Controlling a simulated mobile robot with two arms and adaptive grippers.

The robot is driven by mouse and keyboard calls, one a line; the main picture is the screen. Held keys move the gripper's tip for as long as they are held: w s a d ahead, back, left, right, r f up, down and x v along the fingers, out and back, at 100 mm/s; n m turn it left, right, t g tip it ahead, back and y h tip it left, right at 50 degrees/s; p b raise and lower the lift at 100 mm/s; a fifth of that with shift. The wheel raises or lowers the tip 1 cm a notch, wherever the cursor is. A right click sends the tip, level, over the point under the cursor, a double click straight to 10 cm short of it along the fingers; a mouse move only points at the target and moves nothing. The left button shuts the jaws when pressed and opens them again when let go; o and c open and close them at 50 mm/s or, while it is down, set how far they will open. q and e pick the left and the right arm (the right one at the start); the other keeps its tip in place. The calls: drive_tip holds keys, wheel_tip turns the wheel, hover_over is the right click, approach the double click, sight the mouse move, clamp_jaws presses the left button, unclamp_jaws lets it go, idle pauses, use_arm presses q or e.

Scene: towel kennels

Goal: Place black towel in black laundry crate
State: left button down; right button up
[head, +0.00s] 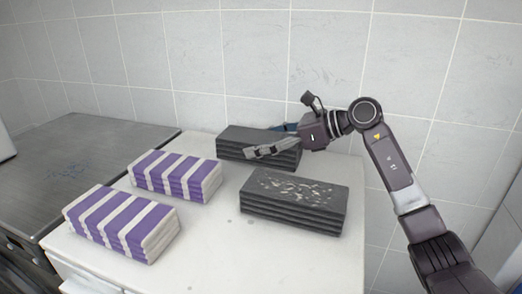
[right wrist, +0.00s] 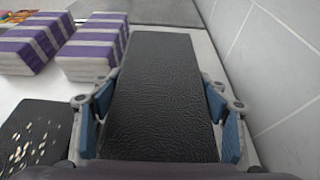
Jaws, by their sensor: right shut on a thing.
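A folded black towel (head: 228,149) lies at the back of the white table, near the tiled wall. My right gripper (head: 272,141) reaches over it from the right, with one finger along each long side. In the right wrist view the plain black towel (right wrist: 160,75) fills the space between the blue-padded fingers, and the gripper is shut on it. A second folded black towel (head: 293,200), with pale flecks on top, lies in front of it; its edge also shows in the right wrist view (right wrist: 32,135). I see no black laundry crate. My left gripper is not in view.
Two folded purple-and-white striped towels, a back one (head: 176,176) and a front one (head: 122,222), lie on the left of the white table (head: 222,258). A dark metal surface (head: 75,160) adjoins on the left. The tiled wall (head: 240,60) stands close behind.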

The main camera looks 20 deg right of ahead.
drive_tip(key=shift+f+p, duration=0.35)
drive_tip(key=shift+f, duration=1.2)
drive_tip(key=shift+f, duration=0.15)
drive_tip(key=o, duration=1.3)
